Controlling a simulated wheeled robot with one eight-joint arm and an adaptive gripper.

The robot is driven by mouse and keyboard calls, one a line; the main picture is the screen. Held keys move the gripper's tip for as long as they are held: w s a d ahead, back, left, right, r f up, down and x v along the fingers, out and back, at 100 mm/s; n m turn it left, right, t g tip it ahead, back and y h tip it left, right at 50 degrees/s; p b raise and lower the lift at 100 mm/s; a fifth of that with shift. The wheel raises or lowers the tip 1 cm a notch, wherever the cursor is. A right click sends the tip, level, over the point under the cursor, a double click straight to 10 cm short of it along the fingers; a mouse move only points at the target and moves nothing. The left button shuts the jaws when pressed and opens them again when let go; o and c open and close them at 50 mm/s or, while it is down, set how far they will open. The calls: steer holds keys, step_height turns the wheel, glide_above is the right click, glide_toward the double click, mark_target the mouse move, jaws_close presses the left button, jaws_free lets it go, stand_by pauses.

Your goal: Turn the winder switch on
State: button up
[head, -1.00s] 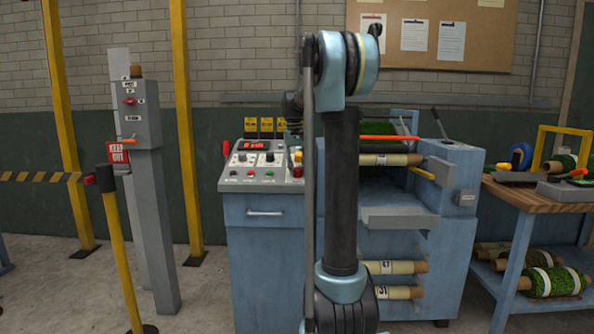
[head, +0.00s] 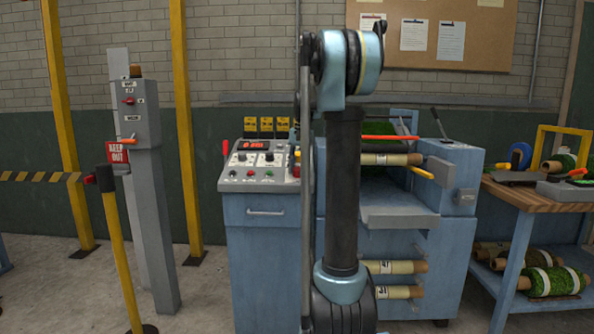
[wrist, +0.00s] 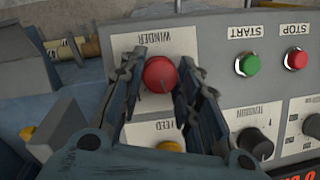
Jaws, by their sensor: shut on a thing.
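The winder switch (wrist: 160,74) is a round red knob on a white plate marked WINDER, upside down in the wrist view. My gripper (wrist: 158,82) has its two dark fingers on opposite sides of the knob and is shut on it. The switch's turned position is hard to read. In the head view, the red knob (head: 296,171) shows at the right edge of the control panel (head: 240,184), beside my arm. My gripper is mostly hidden there behind my arm.
A yellow FEED knob (wrist: 170,146) sits close to the winder switch, partly covered by my gripper. The black TENSION knob (wrist: 255,143), green START button (wrist: 248,64) and red STOP button (wrist: 295,58) are nearby. Rolls (head: 390,160) sit on the machine at right.

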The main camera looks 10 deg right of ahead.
steer(key=m, duration=0.2)
steer(key=m+t+y, duration=0.1)
steer(key=m, duration=0.2)
steer(key=shift+s+d+y, duration=0.1)
steer(key=shift+d+y, duration=0.05)
steer(key=shift+y, duration=0.15)
steer(key=m+t, duration=0.1)
steer(key=m, duration=0.2)
steer(key=m+t, duration=0.1)
steer(key=m, duration=0.2)
steer(key=shift+y, duration=0.3)
steer(key=o, duration=1.1)
steer(key=shift+c, duration=0.2)
steer(key=shift+s, duration=0.1)
steer(key=v, duration=1.1)
steer(key=shift+s+r, duration=0.2)
steer(key=shift+r, duration=0.1)
steer(key=shift+s, duration=0.1)
